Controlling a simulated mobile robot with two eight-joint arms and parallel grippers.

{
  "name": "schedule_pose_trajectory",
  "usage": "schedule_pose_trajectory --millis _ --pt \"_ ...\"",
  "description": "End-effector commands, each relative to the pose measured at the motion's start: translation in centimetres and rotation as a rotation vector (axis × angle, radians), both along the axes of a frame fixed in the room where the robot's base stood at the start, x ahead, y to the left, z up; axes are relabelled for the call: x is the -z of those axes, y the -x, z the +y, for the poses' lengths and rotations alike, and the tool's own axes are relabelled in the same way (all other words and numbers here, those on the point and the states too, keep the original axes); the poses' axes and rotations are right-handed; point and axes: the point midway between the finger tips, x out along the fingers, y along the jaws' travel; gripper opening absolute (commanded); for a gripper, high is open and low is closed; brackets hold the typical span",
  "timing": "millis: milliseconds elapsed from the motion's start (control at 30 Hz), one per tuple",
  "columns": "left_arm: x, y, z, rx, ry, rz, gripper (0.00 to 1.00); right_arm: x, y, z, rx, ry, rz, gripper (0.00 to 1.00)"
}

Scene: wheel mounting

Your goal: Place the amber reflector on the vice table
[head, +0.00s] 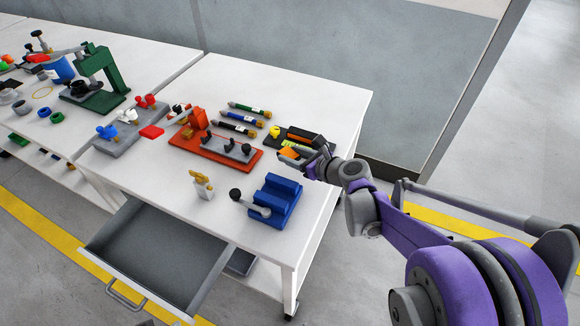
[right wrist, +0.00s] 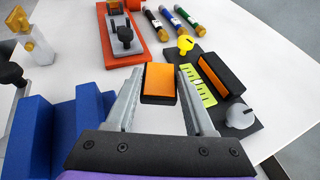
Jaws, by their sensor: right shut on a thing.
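The amber reflector (right wrist: 160,80) is a small orange block with a dark edge, held between the fingertips of my right gripper (right wrist: 158,88) in the right wrist view. In the head view my right gripper (head: 303,157) reaches in from the right, over the right part of the white vice table (head: 335,105), and the orange reflector (head: 289,153) shows at its tips. The blue vice (head: 273,200) stands near the table's front right, below the gripper in the picture. The gap between reflector and tabletop is hard to judge. My left gripper is not in view.
An orange fixture (head: 215,150), several marker-like tubes (head: 240,117) and a small beige-and-gold piece (head: 201,185) stand around. An open drawer (head: 150,255) juts out in front. Bare tabletop lies around the vice.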

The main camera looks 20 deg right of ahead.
Motion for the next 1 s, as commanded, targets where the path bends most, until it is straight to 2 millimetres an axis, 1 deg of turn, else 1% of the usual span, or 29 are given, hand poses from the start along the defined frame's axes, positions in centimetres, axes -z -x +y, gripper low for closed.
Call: schedule_pose_trajectory --millis 33,167,233,400,467,667,800,833,867,900,1000 --pt "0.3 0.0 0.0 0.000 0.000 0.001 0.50 0.7 0.0 0.0 0.000 0.000 0.000 0.00" --pt "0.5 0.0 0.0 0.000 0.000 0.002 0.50 1.5 0.0 0.0 0.000 0.000 0.000 0.00" --pt "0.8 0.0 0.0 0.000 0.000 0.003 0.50 2.3 0.0 0.0 -0.001 0.000 0.000 0.00" --pt "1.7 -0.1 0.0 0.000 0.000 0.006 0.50 4.7 0.0 0.0 -0.001 0.000 0.000 0.00" --pt "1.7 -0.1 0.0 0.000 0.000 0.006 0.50 4.9 0.0 0.0 -0.001 0.000 0.000 0.00" --pt "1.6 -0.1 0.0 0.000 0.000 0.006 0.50 4.8 0.0 0.0 -0.001 0.000 0.000 0.00" --pt "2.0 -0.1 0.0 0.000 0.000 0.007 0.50 5.3 0.0 0.0 -0.001 0.000 0.000 0.00" --pt "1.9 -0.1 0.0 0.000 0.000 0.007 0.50 5.1 0.0 0.0 -0.001 0.000 0.000 0.59" --pt "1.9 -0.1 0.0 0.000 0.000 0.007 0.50 5.1 0.0 0.0 -0.001 0.000 0.000 0.64" --pt "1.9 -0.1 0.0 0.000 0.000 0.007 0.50 5.1 0.0 0.0 -0.001 0.000 0.000 0.66" --pt "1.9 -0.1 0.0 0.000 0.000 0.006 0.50 5.1 0.0 0.0 -0.001 0.000 0.000 0.66"
